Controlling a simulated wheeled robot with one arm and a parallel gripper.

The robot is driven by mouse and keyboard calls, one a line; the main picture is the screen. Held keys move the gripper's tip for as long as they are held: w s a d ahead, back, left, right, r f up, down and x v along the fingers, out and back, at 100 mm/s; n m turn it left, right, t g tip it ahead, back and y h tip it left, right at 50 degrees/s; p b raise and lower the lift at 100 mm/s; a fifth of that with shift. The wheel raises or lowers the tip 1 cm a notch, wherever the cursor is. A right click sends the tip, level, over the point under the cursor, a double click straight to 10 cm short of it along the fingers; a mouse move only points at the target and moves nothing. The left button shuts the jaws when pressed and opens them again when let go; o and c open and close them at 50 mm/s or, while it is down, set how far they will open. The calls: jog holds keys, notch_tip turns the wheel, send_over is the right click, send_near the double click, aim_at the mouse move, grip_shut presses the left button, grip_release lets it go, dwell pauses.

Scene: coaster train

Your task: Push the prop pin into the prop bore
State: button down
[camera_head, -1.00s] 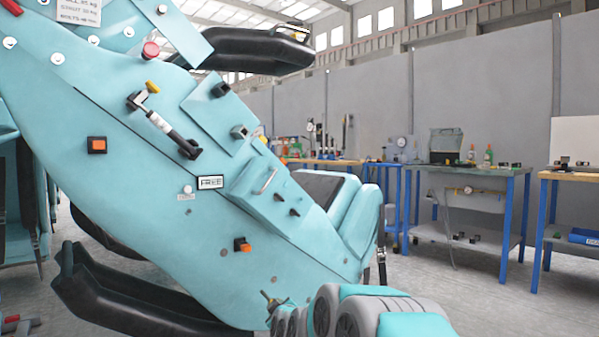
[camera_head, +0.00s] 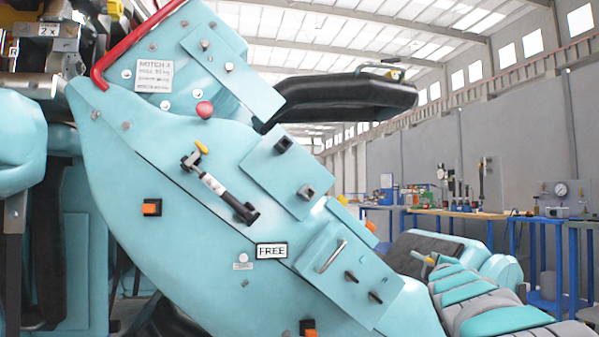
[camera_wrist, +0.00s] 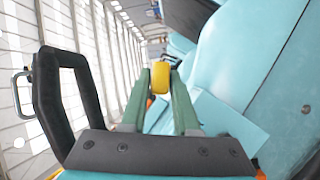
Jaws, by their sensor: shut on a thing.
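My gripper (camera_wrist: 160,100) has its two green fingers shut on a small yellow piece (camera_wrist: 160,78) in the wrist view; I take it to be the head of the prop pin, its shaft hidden. In the head view my gripper (camera_head: 430,259) shows small at the lower right, beyond my arm, in front of a dark seat. A black and white prop strut (camera_head: 218,187) lies slanted on the turquoise side panel (camera_head: 130,170), apart from my gripper. A yellow knob (camera_head: 201,147) sits near its upper end. I cannot make out the prop bore.
A black padded bar (camera_head: 340,97) juts out over the panel's right side. A red bar (camera_head: 135,45) runs along the upper left. A "FREE" label (camera_head: 271,251) and orange switches dot the panel. Workbenches (camera_head: 450,213) stand back right along the grey wall.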

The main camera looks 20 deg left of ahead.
jog(key=s+a+r+n+t+p, duration=0.1)
jog(key=s+a+r+n+t, duration=0.2)
jog(key=a+r, duration=0.45)
jog(key=s+a+r+n+t+p, duration=0.1)
jog(key=s+a+r+n, duration=0.35)
jog(key=r, duration=0.65)
jog(key=s+a+r+n+p, duration=0.1)
jog(key=s+a+r+n, duration=0.1)
jog(key=s+a+r, duration=0.3)
jog(key=s+a+r+n+y, duration=0.1)
jog(key=s+a+r, duration=0.4)
jog(key=a, duration=0.5)
jog(key=s+n, duration=0.1)
jog(key=s, duration=0.1)
jog(key=shift+s+r+t+p, duration=0.2)
jog(key=shift+s+t+p, duration=0.1)
jog(key=shift+t+p, duration=0.1)
jog(key=shift+w+a+p, duration=0.55)
jog(key=shift+w+p, duration=0.1)
jog(key=shift+w, duration=0.15)
jog(key=shift+w+a+p, duration=0.5)
jog(key=shift+w+p, duration=0.2)
jog(key=shift+w, duration=0.1)
jog(key=shift+w+a+p, duration=0.55)
jog(key=shift+w+p, duration=0.1)
jog(key=shift+w, duration=0.15)
jog(key=shift+r+p, duration=0.1)
jog(key=shift+p, duration=0.45)
